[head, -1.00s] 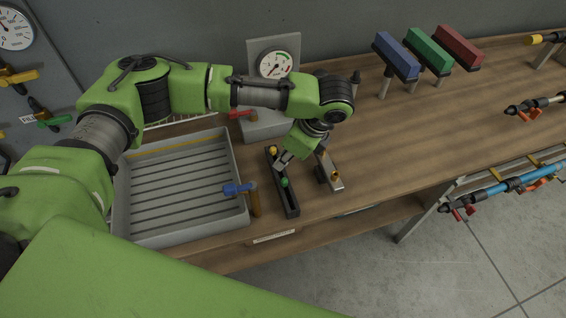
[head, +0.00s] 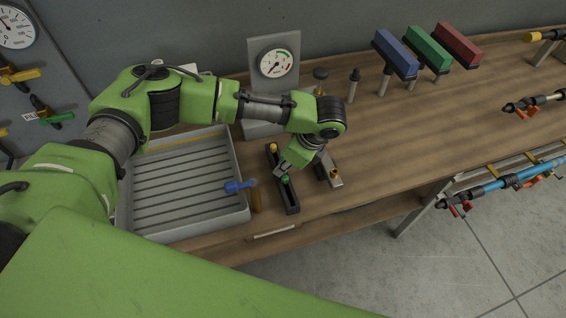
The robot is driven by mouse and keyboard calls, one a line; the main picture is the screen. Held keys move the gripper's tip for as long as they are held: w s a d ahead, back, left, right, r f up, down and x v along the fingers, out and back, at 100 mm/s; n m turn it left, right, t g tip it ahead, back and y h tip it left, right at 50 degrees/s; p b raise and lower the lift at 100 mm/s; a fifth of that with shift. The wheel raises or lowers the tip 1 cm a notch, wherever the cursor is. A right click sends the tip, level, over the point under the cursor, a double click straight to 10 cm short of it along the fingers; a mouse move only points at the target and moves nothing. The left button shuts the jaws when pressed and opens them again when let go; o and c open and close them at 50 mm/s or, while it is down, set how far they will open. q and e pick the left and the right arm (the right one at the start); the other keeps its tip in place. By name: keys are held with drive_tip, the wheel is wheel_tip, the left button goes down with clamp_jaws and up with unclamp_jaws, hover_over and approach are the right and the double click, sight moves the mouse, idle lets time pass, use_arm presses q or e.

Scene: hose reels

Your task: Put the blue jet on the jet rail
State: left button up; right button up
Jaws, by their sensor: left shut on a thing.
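The jet rail (head: 292,203) is a narrow dark rail near the front edge of the bench. A yellow jet (head: 273,148) stands at its far end and a green jet (head: 286,180) nearer its front. My left gripper (head: 280,171) points down over the rail, between these two and close beside the green jet. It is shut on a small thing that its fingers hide. I cannot make out the blue jet, so I cannot tell whether it is what I hold. My right gripper is not in view.
A ribbed grey tray (head: 185,186) lies left of the rail, with a blue-handled tap (head: 238,187) at its right edge. A metal block (head: 329,170) sits just right of the rail. A gauge (head: 276,63) stands behind.

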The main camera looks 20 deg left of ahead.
use_arm(q)
drive_tip(key=o, duration=0.8)
drive_tip(key=shift+r, duration=0.55)
drive_tip(key=shift+b+v, duration=1.7)
drive_tip(key=shift+v, duration=4.4)
drive_tip(key=shift+a, duration=0.1)
